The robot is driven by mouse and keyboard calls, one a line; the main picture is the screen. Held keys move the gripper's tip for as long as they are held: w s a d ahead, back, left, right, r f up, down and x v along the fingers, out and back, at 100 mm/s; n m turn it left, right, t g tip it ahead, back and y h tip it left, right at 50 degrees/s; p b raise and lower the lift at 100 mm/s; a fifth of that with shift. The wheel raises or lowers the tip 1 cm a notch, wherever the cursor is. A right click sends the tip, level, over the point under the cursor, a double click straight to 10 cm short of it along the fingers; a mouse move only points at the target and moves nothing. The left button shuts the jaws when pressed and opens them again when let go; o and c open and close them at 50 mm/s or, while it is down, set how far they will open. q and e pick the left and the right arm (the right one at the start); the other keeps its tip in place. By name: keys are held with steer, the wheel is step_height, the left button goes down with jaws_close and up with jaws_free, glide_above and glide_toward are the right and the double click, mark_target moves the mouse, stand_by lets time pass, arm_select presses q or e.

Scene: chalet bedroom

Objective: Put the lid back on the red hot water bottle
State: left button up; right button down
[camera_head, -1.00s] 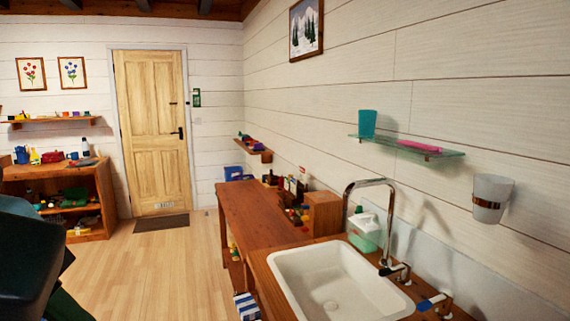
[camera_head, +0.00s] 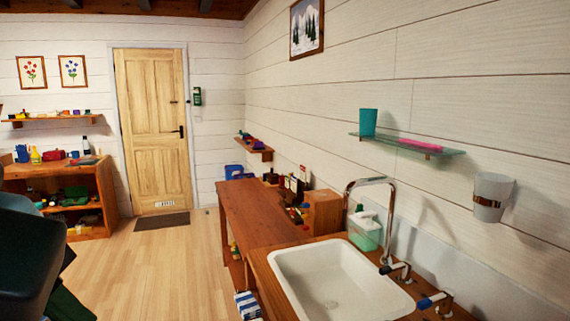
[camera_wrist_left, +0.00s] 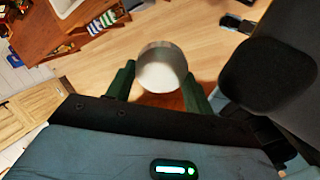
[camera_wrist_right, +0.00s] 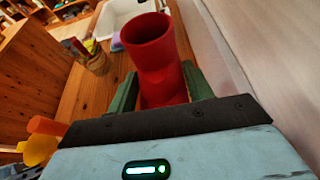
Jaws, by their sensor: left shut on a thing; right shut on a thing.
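In the right wrist view, the red hot water bottle (camera_wrist_right: 160,62) shows its round, open neck tilted toward the camera, with no lid on it. My right gripper (camera_wrist_right: 163,92) is shut on the bottle, its green fingers on either side. The bottle's lower part is hidden. In the left wrist view, a round whitish cap with a silvery rim, seemingly the lid (camera_wrist_left: 161,68), sits between the green fingers of my left gripper (camera_wrist_left: 163,85), which is shut on it. Neither gripper, the bottle nor the lid shows in the head view.
A white sink (camera_head: 335,283) with a chrome tap is set in the wooden counter at right. A lower wooden bench (camera_head: 255,215) with small items adjoins it. A holder with coloured items (camera_wrist_right: 95,60) stands near the bottle. Open wooden floor (camera_head: 165,275) lies left of the counter.

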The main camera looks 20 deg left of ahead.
arm_select(q)
steer(key=shift+d+r, duration=0.1)
steer(key=shift+r, duration=0.15)
arm_select(e)
steer(key=shift+r, duration=0.2)
steer(key=shift+r, duration=0.1)
